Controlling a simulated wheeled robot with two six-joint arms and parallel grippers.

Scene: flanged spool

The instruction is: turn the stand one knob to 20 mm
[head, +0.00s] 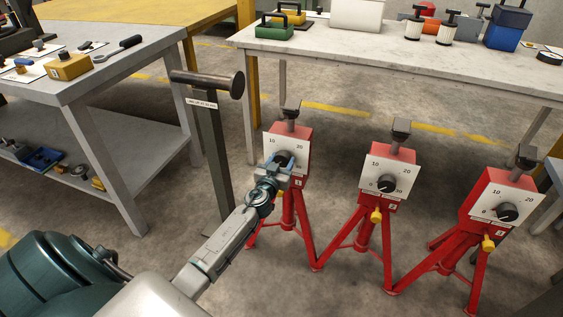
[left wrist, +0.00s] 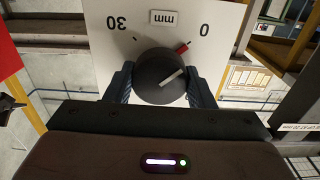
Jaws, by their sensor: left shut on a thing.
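Stand one (head: 303,160) is the leftmost of three red tripod stands, with a white dial plate (head: 272,143). In the head view its 10 and 20 show, and my left gripper (head: 281,165) covers most of its knob. In the left wrist view the plate appears upside down, with 30, mm and 0 readable. The dark round knob (left wrist: 158,72) sits between the two blue fingers of my left gripper (left wrist: 160,84), which is shut on it. A white line on the knob points up and right in that view. A red mark (left wrist: 183,48) lies near the 0. My right gripper is not in view.
Two similar stands with dials, a middle one (head: 381,175) and a right one (head: 495,200), stand to the right. A dark post (head: 213,150) with a label rises just left of stand one. A grey workbench (head: 120,75) is at left, a long table (head: 400,55) behind.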

